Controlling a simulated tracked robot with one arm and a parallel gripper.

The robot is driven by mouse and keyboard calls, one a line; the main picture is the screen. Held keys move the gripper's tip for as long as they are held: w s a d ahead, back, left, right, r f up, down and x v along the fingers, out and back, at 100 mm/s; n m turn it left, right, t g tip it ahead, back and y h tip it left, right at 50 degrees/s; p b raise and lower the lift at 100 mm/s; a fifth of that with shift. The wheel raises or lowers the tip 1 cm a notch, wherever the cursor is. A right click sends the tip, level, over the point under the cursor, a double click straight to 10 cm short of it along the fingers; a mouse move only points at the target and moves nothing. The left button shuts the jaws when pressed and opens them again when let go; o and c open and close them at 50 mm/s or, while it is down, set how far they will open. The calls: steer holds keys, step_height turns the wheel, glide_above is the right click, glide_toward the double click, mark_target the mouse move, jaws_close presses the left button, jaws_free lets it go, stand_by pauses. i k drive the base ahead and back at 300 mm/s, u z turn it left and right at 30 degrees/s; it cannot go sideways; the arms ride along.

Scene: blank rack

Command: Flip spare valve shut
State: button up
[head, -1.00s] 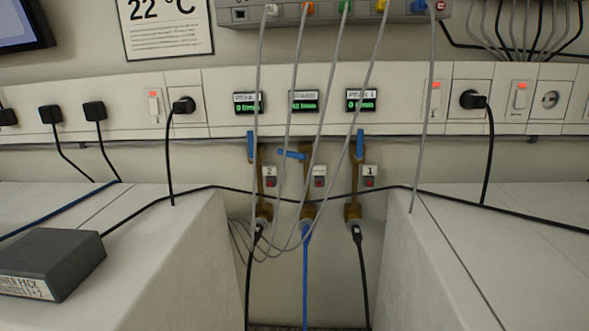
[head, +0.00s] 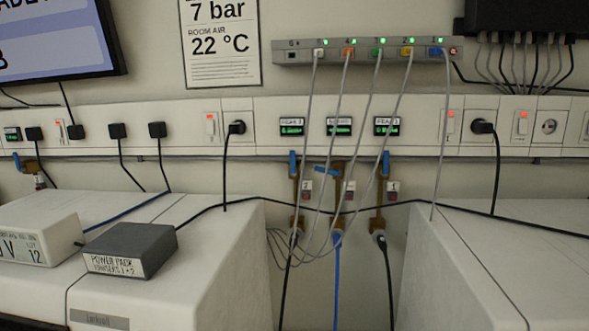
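Three brass valves with blue handles hang under the wall trunking, between two white benches. The middle valve (head: 338,203) sits under a small display (head: 339,126) whose label is too blurred to read surely, perhaps "SPARE". Its blue handle (head: 325,170) lies nearly level, pointing left across the pipe. The left valve's handle (head: 293,163) and the right valve's handle (head: 386,163) stand upright along their pipes. A blue hose (head: 336,285) runs down from the middle valve; black hoses run from the other two. Grey cables cross partly in front. My gripper is not in view.
A black cable (head: 340,210) droops across the gap. A dark power pack (head: 130,250) and white box (head: 38,240) sit on the left bench. The right bench (head: 500,260) flanks the gap; another blue-handled valve (head: 34,165) is far left.

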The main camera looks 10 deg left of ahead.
mark_target(337, 173)
steer(key=u, duration=0.25)
steer(key=i, duration=1)
steer(key=z, duration=0.25)
